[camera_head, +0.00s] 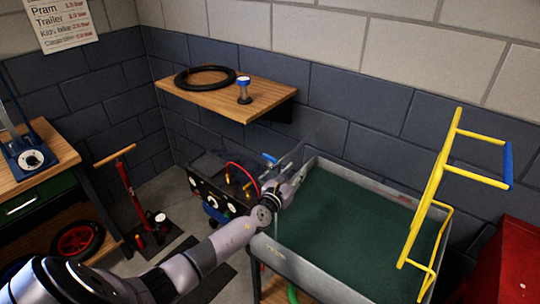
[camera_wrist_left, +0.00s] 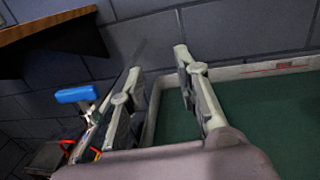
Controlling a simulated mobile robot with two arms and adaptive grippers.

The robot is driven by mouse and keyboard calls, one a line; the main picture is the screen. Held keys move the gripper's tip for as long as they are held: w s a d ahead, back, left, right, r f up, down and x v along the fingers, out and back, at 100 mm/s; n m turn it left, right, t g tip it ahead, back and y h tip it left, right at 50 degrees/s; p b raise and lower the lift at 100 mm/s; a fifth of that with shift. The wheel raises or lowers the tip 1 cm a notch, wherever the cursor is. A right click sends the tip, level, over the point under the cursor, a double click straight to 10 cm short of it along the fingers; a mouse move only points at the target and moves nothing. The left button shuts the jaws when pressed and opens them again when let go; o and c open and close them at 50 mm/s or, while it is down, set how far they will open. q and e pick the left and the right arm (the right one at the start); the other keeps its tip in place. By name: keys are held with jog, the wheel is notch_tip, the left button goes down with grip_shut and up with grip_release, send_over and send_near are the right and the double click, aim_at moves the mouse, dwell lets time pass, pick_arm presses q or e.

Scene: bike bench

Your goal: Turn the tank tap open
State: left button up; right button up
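The tank tap has a blue handle (camera_head: 270,157) and sits at the back left corner of the water tank (camera_head: 372,186). In the left wrist view the blue tap handle (camera_wrist_left: 76,94) is to the left of both fingers. My left gripper (camera_head: 290,166) is just right of the tap, by the tank's left rim. In the left wrist view my left gripper (camera_wrist_left: 159,62) is open, with nothing between its fingers. It appears apart from the handle. The lower part of the tap is partly hidden by the gripper. My right gripper is out of view.
A wooden shelf (camera_head: 215,97) with a black tyre (camera_head: 205,76) and a blue-topped part (camera_head: 243,90) is on the wall above. A dark box with gauges (camera_head: 212,197) stands left of the tank. A yellow rack (camera_head: 431,200) rises at the tank's right side.

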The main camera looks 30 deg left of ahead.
pick_arm(q)
jog(key=d+p, duration=0.2)
jog(key=d, duration=0.9)
jog(key=shift+s+d+p, duration=0.15)
jog(key=shift+s+p, duration=0.2)
jog(key=shift+p, duration=0.05)
dwell(0.6)
jog(key=s, duration=1.2)
jog(key=shift+d, duration=0.25)
jog(key=shift+o, duration=0.4)
